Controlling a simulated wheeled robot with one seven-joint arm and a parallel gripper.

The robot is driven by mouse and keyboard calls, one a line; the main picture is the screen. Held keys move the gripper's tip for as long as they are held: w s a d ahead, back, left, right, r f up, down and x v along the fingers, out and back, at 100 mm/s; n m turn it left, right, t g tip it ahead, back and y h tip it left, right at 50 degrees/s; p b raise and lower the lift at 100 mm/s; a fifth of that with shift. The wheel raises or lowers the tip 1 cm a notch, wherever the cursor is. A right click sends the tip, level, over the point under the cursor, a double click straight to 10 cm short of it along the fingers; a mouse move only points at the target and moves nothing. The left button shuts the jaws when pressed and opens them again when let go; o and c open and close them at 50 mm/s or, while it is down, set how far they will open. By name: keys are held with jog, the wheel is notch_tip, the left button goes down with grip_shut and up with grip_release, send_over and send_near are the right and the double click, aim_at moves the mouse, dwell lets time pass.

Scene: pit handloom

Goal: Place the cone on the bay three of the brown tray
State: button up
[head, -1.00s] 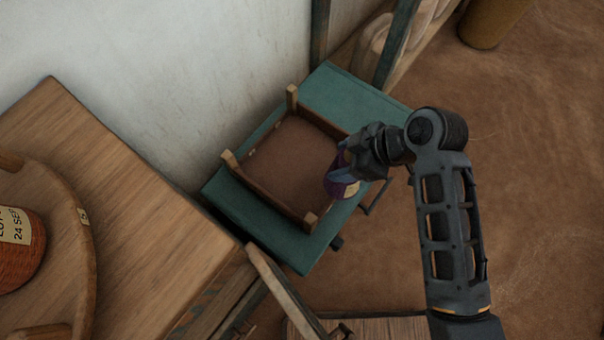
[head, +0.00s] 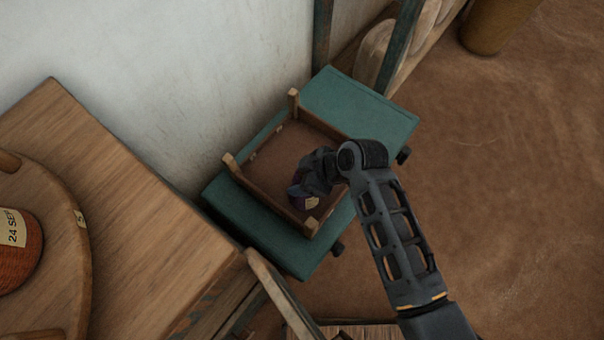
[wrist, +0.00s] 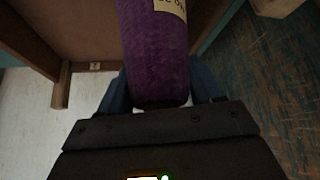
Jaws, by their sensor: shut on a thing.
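The purple cone (wrist: 158,65) with a cream label is held between my gripper's fingers (wrist: 158,95), as the wrist view shows. In the head view the cone (head: 298,192) and my gripper (head: 312,188) are over the near right part of the brown tray (head: 275,160). The tray has raised wooden sides and corner posts; part of it also shows in the wrist view (wrist: 40,35). My gripper and arm hide part of its right side. I cannot tell whether the cone touches the tray floor.
The tray rests on a green bench (head: 360,105) against a pale wall (head: 140,60). A wooden table (head: 140,230) at left bears a round wooden tray (head: 70,270) with an orange labelled cone (head: 18,250). Open brown floor (head: 500,180) lies to the right.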

jog(key=o, duration=1.6)
jog(key=shift+c, duration=0.2)
jog(key=p+v, duration=0.1)
jog(key=v, duration=1.1)
